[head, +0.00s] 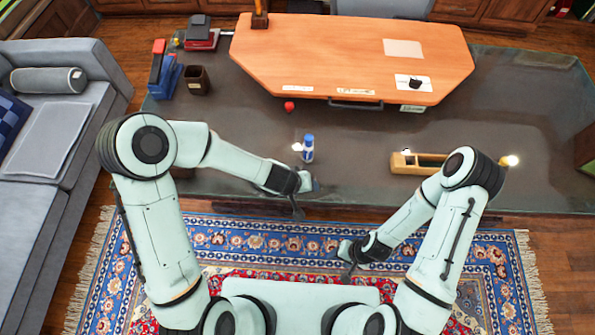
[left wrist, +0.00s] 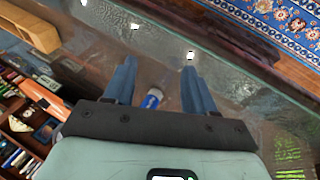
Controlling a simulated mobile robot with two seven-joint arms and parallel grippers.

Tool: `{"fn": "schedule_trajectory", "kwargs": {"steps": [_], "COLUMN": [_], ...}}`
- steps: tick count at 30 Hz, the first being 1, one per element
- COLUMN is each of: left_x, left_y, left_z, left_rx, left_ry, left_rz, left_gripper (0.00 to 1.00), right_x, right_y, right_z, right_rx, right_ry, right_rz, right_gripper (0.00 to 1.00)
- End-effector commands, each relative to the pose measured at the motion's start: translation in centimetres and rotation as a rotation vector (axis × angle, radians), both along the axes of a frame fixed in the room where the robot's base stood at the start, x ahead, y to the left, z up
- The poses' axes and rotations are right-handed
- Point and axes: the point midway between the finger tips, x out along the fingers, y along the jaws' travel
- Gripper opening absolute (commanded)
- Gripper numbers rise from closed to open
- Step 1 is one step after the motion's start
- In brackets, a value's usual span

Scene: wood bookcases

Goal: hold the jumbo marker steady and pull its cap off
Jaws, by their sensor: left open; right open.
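The jumbo marker (head: 307,149), with a blue top and a blue and white body, appears to stand upright on the dark glass desk top. It also shows in the left wrist view (left wrist: 152,98), between the finger lines, partly hidden by the gripper body. My left gripper (head: 308,197) is open and empty near the desk's front edge, a little short of the marker in the head view. Its open fingers also show in the left wrist view (left wrist: 159,68). My right gripper (head: 345,264) is open and empty over the rug, away from the marker.
A long wooden box (head: 402,163) lies on the desk to the right, partly behind my right arm. A red object (head: 289,105) lies behind the marker. A raised wooden board (head: 345,50) fills the back, and a brown cup (head: 196,80) stands back left. Glass around the marker is mostly clear.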

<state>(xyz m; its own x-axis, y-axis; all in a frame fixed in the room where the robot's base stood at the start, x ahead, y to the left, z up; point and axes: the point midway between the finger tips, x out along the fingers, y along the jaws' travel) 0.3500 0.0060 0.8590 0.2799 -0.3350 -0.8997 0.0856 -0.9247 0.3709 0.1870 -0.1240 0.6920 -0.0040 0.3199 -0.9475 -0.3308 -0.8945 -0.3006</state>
Motion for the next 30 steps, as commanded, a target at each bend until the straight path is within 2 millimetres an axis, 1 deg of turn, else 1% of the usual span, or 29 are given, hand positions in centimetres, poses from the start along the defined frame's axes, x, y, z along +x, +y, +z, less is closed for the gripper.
{"fn": "schedule_trajectory", "kwargs": {"steps": [1, 3, 7, 10, 13, 16, 20, 24, 27, 30], "left_x": [-0.1, 0.2, 1.1, 2.3, 3.7, 4.8, 5.3, 4.7, 4.0, 3.4], "left_y": [0.9, 2.3, 5.2, 7.1, 7.9, 7.7, 6.1, 4.1, 3.0, 2.4], "left_z": [-1.0, -2.2, -4.1, -4.8, -4.6, -3.6, -1.7, 0.6, 1.9, 2.9], "left_rx": [0.063, 0.154, 0.332, 0.456, 0.536, 0.566, 0.528, 0.417, 0.333, 0.271], "left_ry": [-0.016, -0.052, -0.166, -0.302, -0.470, -0.656, -0.901, -1.115, -1.218, -1.281], "left_rz": [-0.004, -0.007, -0.015, -0.023, -0.033, -0.040, -0.048, -0.045, -0.037, -0.030], "left_gripper": [0.55, 0.55, 0.55, 0.55, 0.55, 0.55, 0.55, 0.55, 0.55, 0.55], "right_x": [0.0, 0.0, 0.0, 0.0, -0.1, -0.1, -0.1, -0.1, -0.1, -0.1], "right_y": [0.0, 0.0, 0.0, 0.0, 0.0, 0.0, 0.0, 0.0, 0.0, 0.0], "right_z": [0.0, 0.0, 0.0, 0.0, 0.0, -0.1, -0.1, -0.1, -0.1, -0.1], "right_rx": [0.000, 0.000, 0.000, 0.000, 0.000, 0.000, 0.000, 0.000, 0.000, 0.000], "right_ry": [0.000, 0.000, 0.000, 0.000, 0.001, 0.001, 0.001, 0.001, 0.001, 0.001], "right_rz": [0.000, 0.000, 0.000, 0.000, 0.000, 0.000, 0.000, 0.000, 0.000, 0.000], "right_gripper": [0.55, 0.55, 0.55, 0.55, 0.55, 0.55, 0.55, 0.55, 0.55, 0.55]}}
